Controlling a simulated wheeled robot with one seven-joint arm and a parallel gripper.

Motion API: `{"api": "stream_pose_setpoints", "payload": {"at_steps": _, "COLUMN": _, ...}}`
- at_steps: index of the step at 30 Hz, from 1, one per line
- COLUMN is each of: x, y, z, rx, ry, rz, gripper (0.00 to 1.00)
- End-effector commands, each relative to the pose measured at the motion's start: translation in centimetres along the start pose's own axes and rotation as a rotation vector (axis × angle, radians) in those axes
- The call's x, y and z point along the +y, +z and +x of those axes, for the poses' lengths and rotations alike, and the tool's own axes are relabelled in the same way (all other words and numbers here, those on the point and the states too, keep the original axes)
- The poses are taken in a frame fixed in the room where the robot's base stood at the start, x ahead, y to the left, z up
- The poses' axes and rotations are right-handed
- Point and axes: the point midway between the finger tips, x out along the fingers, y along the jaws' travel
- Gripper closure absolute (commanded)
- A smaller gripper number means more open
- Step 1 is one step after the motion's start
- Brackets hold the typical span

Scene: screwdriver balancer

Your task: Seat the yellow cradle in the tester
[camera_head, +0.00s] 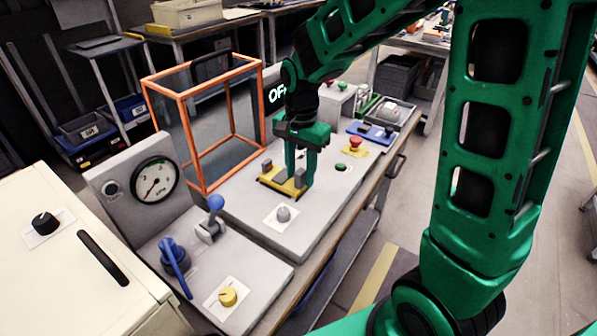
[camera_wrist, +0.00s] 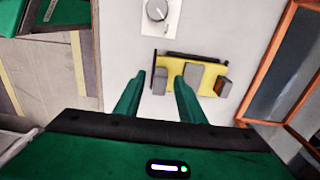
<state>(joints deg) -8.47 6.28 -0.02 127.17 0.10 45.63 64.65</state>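The yellow cradle (camera_head: 282,185), a flat plate with grey blocks on it, lies on the grey top of the tester (camera_head: 262,216), outside the orange-framed clear guard (camera_head: 190,141). In the wrist view the yellow cradle (camera_wrist: 207,86) is ahead of the fingers, with a dark strip along its far edge. My gripper (camera_head: 299,178) points down at the cradle's right end. In the wrist view my gripper (camera_wrist: 160,77) is open, with one grey block showing between its fingertips. I cannot tell whether the fingers touch it. The fingers partly hide the cradle in the head view.
A grey knob (camera_head: 283,213) on a white plate is in front of the cradle. A red button (camera_head: 355,143) and green button (camera_head: 341,167) are to the right. A gauge panel (camera_head: 126,194) with blue levers is at the left. A lit sign is partly hidden behind my arm.

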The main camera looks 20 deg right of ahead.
Motion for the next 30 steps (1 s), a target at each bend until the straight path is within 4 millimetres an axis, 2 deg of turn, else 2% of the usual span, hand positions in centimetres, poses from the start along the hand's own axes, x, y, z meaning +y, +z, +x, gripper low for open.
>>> {"api": "stream_pose_setpoints", "payload": {"at_steps": 11, "x": 0.0, "y": 0.0, "z": -0.4, "rx": 0.000, "ry": 0.001, "rz": 0.000, "gripper": 0.64}}
{"api": "stream_pose_setpoints", "payload": {"at_steps": 14, "x": -0.1, "y": 0.0, "z": -1.5, "rx": 0.000, "ry": -0.001, "rz": 0.000, "gripper": 0.64}}
{"api": "stream_pose_setpoints", "payload": {"at_steps": 24, "x": -0.1, "y": -0.1, "z": -7.8, "rx": 0.001, "ry": -0.002, "rz": 0.000, "gripper": 0.64}}
{"api": "stream_pose_setpoints", "payload": {"at_steps": 30, "x": -0.1, "y": -0.1, "z": -10.0, "rx": 0.000, "ry": 0.000, "rz": 0.000, "gripper": 0.64}}
